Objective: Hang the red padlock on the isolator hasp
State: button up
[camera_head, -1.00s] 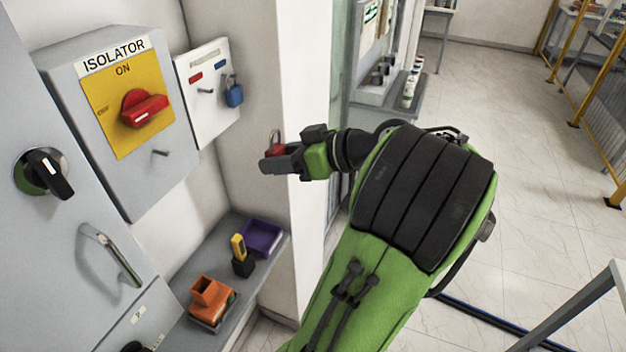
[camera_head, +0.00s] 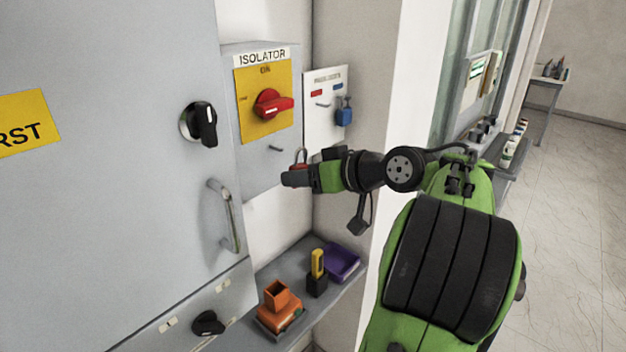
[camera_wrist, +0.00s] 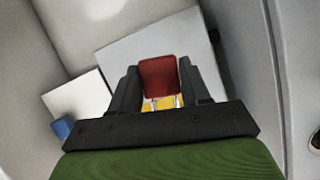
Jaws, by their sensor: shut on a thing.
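My gripper (camera_head: 297,179) is shut on the red padlock (camera_head: 299,160), whose shackle stands up above the fingers. In the wrist view the padlock's red body (camera_wrist: 160,76) sits between the two black fingers. The grey isolator box (camera_head: 262,171) is on the wall behind, with a yellow plate and a red rotary handle (camera_head: 271,103) under the label ON. A small metal peg, apparently the hasp (camera_head: 275,148), sticks out below the yellow plate. The padlock appears just right of and below this peg in the head view and apart from it; the depth between them is hard to judge.
A white padlock board (camera_head: 325,130) with a blue padlock (camera_head: 344,112) hangs right of the isolator. Left is a grey cabinet with a black knob (camera_head: 199,124) and a protruding handle (camera_head: 224,215). Below, a shelf (camera_head: 330,293) carries an orange item, a yellow-black tool and a purple tray.

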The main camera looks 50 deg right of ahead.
aim_at(267, 171)
jog(key=shift+w+d, duration=0.1)
jog(key=shift+w, duration=0.55)
jog(key=shift+w+f, duration=0.2)
jog(key=shift+w, duration=1.85)
jog(key=shift+w+f+b, duration=0.35)
jog(key=shift+w+f, duration=0.15)
jog(key=shift+w, duration=0.2)
jog(key=o, duration=1.2)
jog(key=shift+c, duration=0.2)
jog(key=p+v, duration=0.6)
jog(key=v, duration=0.9)
jog(key=shift+s, duration=0.4)
